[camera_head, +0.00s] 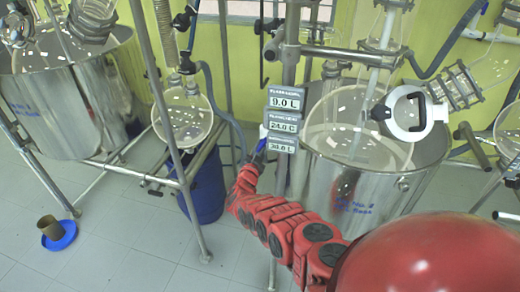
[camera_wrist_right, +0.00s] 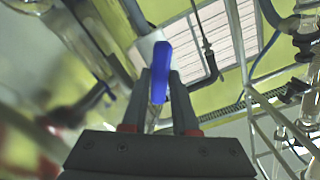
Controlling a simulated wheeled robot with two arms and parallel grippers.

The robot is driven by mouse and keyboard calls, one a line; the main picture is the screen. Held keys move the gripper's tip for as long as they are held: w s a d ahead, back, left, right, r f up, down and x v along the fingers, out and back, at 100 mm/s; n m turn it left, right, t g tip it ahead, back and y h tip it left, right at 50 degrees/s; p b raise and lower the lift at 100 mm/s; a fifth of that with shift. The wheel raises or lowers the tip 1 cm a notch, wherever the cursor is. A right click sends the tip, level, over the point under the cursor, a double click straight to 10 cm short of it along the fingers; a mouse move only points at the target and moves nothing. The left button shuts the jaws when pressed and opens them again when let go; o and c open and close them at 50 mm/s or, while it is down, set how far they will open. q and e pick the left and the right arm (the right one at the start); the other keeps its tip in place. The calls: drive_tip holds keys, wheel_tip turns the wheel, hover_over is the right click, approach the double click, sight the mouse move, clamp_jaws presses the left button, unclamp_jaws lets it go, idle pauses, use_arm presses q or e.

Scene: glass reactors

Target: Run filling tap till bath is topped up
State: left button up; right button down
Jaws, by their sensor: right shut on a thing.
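My right gripper (camera_head: 254,160) is at the end of the red arm, left of the display panels. It is shut on the blue tap handle (camera_head: 261,146). In the right wrist view, the blue tap handle (camera_wrist_right: 161,70) stands between the two dark fingers of the right gripper (camera_wrist_right: 160,98). The steel bath (camera_head: 418,185) stands right of the panels, with a round glass reactor (camera_head: 345,125) in it. The stacked display panels (camera_head: 284,122) read 9.0 L, 24.0 C and 30.0 L. The water level in the bath is hard to tell. My left gripper is not in view.
Another steel bath (camera_head: 85,110) is at the left. A glass flask (camera_head: 183,118) hangs on a metal frame above a blue barrel (camera_head: 205,190). A blue dish (camera_head: 60,238) with a brown cup (camera_head: 49,226) lies on the tiled floor. Steel posts stand close to my right gripper.

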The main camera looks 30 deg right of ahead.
drive_tip(key=c, duration=0.7)
unclamp_jaws()
drive_tip(key=shift+s+a, duration=0.1)
drive_tip(key=shift+s+a+p, duration=0.4)
drive_tip(key=shift+a+p, duration=0.05)
drive_tip(key=p+v, duration=0.1)
drive_tip(key=v, duration=1.5)
